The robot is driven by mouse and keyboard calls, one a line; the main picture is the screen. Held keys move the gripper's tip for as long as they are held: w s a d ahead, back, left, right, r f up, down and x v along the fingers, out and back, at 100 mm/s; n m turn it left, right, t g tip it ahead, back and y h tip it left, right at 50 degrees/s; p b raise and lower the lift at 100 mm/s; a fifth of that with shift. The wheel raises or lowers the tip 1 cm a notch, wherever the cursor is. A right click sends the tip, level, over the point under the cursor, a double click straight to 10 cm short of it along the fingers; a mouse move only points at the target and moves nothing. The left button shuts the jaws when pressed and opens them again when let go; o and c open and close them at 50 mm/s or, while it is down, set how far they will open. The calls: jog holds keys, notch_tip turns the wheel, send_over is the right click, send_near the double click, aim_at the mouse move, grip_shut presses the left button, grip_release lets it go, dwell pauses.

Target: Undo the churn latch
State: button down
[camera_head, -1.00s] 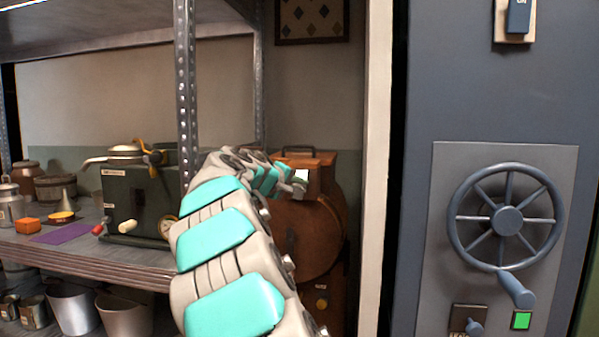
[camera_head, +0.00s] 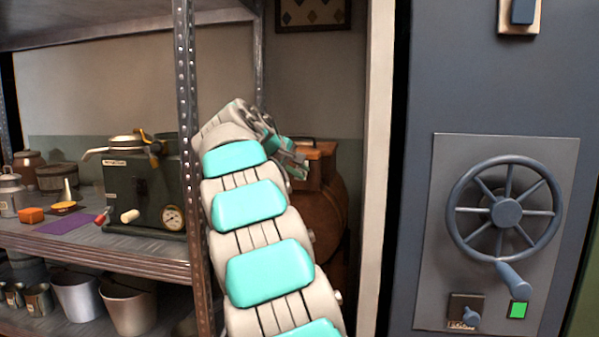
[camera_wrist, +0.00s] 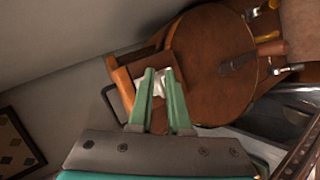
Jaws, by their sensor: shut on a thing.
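The churn (camera_head: 318,207) is a round brown wooden barrel behind the shelf post, with a box-like top and a dark handle. My arm hides much of it in the head view. In the wrist view the churn's round end (camera_wrist: 212,52) fills the upper middle. My gripper (camera_wrist: 158,76) reaches its wooden top, its two green fingers a little apart around a small pale piece at the tips. This piece looks like the churn latch (camera_wrist: 158,86), but the fingers cover most of it. In the head view my gripper (camera_head: 294,160) is small and partly hidden.
A metal shelf post (camera_head: 186,120) stands close left of my arm. The shelf holds a dark green machine (camera_head: 145,195) with a gauge. A white upright (camera_head: 377,170) and a blue-grey cabinet with a handwheel (camera_head: 506,212) stand right.

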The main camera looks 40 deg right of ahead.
jog(key=shift+r+g+y, duration=0.5)
jog(key=shift+r+y, duration=0.1)
jog(key=shift+r, duration=0.05)
dwell(1.0)
dwell(0.4)
jog(key=c, duration=0.9)
grip_release()
jog(key=shift+d+f, duration=0.1)
jog(key=shift+d, duration=0.05)
jog(key=shift+c, duration=0.2)
